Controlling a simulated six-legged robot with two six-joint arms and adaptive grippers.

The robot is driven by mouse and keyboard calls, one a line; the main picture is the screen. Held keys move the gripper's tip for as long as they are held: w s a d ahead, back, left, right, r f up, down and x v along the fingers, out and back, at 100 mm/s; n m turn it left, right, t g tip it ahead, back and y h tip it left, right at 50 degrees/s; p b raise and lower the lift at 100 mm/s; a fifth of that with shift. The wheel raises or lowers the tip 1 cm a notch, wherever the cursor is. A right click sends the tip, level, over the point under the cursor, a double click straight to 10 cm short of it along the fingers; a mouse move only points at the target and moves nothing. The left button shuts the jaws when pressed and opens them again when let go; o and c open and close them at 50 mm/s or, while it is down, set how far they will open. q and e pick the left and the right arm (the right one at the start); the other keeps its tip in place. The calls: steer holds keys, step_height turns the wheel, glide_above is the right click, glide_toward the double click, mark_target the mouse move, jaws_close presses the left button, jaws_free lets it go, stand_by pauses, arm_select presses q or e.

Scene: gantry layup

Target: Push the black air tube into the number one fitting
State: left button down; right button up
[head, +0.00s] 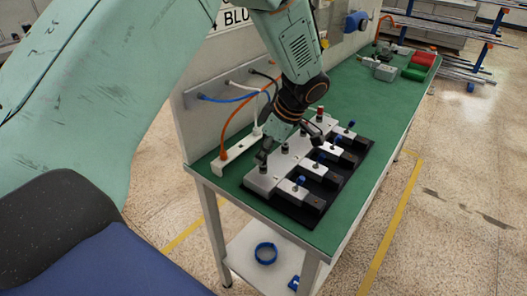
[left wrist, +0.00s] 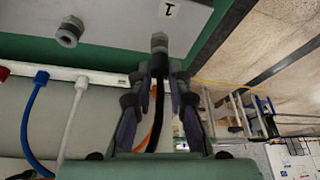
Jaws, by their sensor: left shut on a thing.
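The number one fitting (left wrist: 159,42) is a grey threaded fitting on the pale block (left wrist: 110,20), beside a label with a "1", in the left wrist view. In the head view the block (head: 292,158) lies on the green bench, with several fittings along it. My left gripper (left wrist: 160,88) is shut on the black air tube (left wrist: 154,132), which runs back between the fingers. The fingertips are right at the fitting, in line with it. The tube's end is hidden by the fingers, so I cannot tell whether it is inside the fitting. In the head view my left gripper (head: 266,146) is above the block's near end.
A white holder (head: 232,158) with orange and white tubes stands left of the block. Blue and white tubes (left wrist: 38,80) show in the left wrist view. Grey parts and red and green bins (head: 420,62) are at the bench's far end. The bench's right strip is clear.

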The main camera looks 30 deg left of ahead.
arm_select(q)
steer(key=c, duration=1.2)
jaws_free()
steer(key=shift+f, duration=0.15)
steer(key=v, duration=1.2)
